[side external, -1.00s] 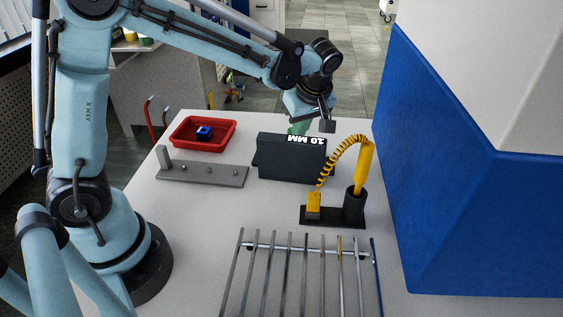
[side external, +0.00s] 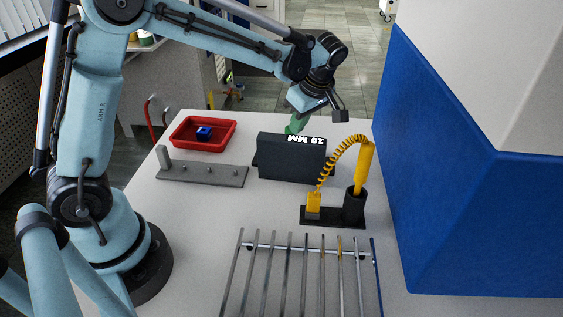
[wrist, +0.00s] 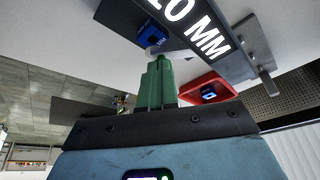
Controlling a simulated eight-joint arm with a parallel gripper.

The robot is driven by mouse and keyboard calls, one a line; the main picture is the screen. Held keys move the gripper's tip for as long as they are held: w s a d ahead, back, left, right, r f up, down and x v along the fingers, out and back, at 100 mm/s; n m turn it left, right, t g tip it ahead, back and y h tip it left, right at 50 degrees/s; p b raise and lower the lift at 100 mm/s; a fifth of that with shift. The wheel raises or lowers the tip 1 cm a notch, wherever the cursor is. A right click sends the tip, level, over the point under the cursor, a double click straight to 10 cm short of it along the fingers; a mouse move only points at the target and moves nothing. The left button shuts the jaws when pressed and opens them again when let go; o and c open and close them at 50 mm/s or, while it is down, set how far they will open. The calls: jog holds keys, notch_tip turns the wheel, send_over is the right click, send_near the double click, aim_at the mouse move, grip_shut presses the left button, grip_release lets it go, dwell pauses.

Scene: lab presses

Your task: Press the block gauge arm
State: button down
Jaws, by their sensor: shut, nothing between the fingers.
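The block gauge (side external: 292,160) is a dark upright block marked "10 MM", standing in the middle of the table. In the wrist view its dark face with white lettering (wrist: 198,28) is at top right. There a small blue unit with a display (wrist: 150,36) sits beside it, with a pale rounded part (wrist: 153,50) at its lower end. My gripper (side external: 295,124) has green fingers and is behind the block in the side view, partly hidden. In the wrist view my shut, empty fingertips (wrist: 157,60) overlap the pale part; I cannot tell whether they touch. The gauge arm is not clear in the side view.
A red tray (side external: 230,138) holds a blue piece (side external: 203,133). A grey pegged bar (side external: 205,174) lies left of the block. A yellow coiled-cord tool (side external: 364,165) stands at right. A metal rod rack (side external: 262,280) is in front. A large blue-and-white machine (side external: 470,180) bounds the right.

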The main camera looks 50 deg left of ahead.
jog(key=shift+w+a+n+g, duration=0.15)
jog(key=shift+a+n+g, duration=0.15)
jog(key=shift+a+n, duration=0.4)
jog(key=shift+w+a, duration=0.1)
jog(key=shift+a, duration=0.8)
dwell(0.5)
dwell(0.3)
jog(key=v, duration=1)
jog(key=shift+w, duration=0.4)
jog(key=shift+a, duration=0.15)
